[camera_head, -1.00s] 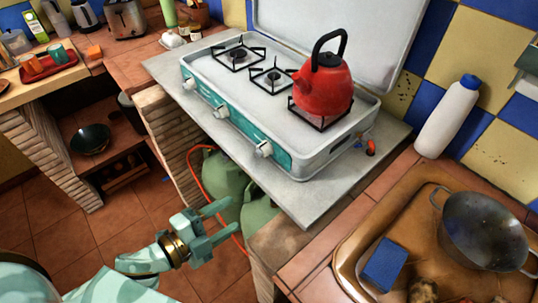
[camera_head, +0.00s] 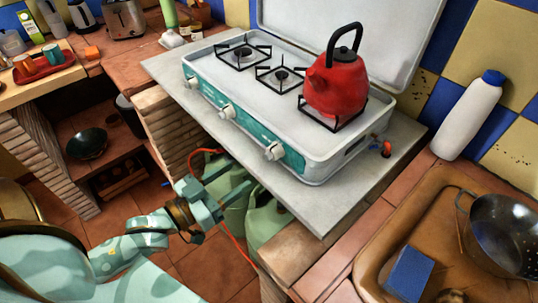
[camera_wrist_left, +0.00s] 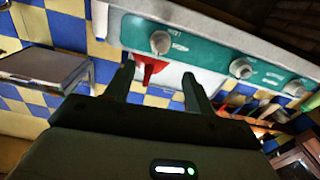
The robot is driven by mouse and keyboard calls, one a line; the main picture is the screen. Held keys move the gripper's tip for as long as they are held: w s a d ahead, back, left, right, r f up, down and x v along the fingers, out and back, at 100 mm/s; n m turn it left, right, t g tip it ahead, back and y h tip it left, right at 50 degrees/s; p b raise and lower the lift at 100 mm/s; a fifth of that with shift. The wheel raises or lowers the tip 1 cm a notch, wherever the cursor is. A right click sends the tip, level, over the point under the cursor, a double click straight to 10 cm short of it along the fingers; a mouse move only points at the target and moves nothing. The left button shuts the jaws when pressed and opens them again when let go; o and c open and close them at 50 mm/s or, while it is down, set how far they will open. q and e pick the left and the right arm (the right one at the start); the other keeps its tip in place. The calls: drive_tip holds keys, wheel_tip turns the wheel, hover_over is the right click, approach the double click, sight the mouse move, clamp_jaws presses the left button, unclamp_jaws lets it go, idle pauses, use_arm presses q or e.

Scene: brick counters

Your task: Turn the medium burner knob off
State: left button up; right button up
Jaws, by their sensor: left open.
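The camp stove (camera_head: 325,155) has a teal front with three knobs: a far-left knob (camera_head: 191,83), a middle knob (camera_head: 227,113) and a near-right knob (camera_head: 274,151). I cannot tell from labels which one is the medium burner's. The left burner (camera_head: 242,54) and middle burner (camera_head: 279,76) are bare; a red kettle (camera_head: 337,85) covers the right burner. My left gripper (camera_head: 228,188) is open and empty, below and in front of the stove, apart from the knobs. In the left wrist view, its fingers (camera_wrist_left: 160,80) point up toward the teal panel, below a knob (camera_wrist_left: 160,42). My right gripper is not in view.
The stove stands on a grey slab (camera_head: 315,205). Green gas bottles (camera_head: 265,220) and an orange hose (camera_head: 237,250) are below, close to my left gripper. A white bottle (camera_head: 467,117), a colander (camera_head: 508,235) and a blue sponge (camera_head: 409,273) are at right.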

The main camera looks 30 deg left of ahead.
sight(266, 156)
use_arm(q)
drive_tip(key=b+x, duration=0.2)
drive_tip(key=x, duration=0.8)
drive_tip(key=shift+w+d+f, duration=0.1)
drive_tip(key=shift+w, duration=0.05)
drive_tip(key=shift+w+d, duration=0.1)
drive_tip(key=shift+w, duration=0.1)
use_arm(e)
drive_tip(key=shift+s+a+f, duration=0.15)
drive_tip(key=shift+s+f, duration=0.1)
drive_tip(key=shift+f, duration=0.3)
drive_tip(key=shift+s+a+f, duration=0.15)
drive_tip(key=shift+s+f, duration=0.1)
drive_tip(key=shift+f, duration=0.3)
use_arm(q)
drive_tip(key=c, duration=1)
drive_tip(key=shift+r+m+p, duration=0.3)
drive_tip(key=shift+r+p, duration=0.05)
drive_tip(key=shift+p, duration=0.6)
drive_tip(key=shift+f, duration=0.3)
drive_tip(key=o, duration=1)
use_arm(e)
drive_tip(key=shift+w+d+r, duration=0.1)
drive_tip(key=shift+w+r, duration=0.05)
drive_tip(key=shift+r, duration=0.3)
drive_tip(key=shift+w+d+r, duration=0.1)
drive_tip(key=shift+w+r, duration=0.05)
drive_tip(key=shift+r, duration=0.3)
